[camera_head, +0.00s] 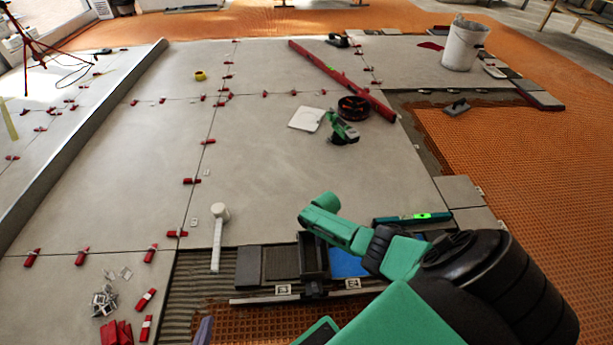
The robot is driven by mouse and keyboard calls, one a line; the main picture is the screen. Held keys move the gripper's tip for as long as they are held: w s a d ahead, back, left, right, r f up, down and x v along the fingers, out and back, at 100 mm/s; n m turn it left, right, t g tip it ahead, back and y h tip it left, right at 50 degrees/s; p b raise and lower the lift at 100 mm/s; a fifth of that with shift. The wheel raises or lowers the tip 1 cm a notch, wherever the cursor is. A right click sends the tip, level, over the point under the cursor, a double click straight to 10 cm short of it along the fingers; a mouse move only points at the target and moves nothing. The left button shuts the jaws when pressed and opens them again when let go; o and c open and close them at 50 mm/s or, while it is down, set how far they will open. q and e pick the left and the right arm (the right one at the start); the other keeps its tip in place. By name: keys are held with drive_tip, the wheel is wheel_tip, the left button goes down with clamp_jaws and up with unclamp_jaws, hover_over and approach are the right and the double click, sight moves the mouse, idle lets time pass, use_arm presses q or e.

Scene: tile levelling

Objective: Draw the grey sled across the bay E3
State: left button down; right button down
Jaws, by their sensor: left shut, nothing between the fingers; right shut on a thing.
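The grey sled (314,263), a dark box-like frame, sits in the strip of bays at the near edge of the tiles. Its lower end rests at the pale rail (255,300). My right arm reaches in from the lower right. My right gripper (312,238) is at the sled's far end and shut on it; its fingertips are mostly hidden. A blue surface (347,263) lies right of the sled and a dark textured patch (281,263) lies left of it. Small labels (352,283) mark the rail; their text is hard to read.
A white-headed mallet (219,230) lies left of the bays. A green level (411,218) lies to the right, near my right arm. Red wedges (118,333) and clips lie at lower left. A white bucket (463,45) stands far right. The middle tiles are mostly clear.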

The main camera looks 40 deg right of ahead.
drive_tip(key=shift+s+d+f, duration=0.15)
drive_tip(key=shift+s+d, duration=0.6)
drive_tip(key=shift+d, duration=0.05)
drive_tip(key=c, duration=0.7)
unclamp_jaws()
drive_tip(key=shift+w, duration=0.1)
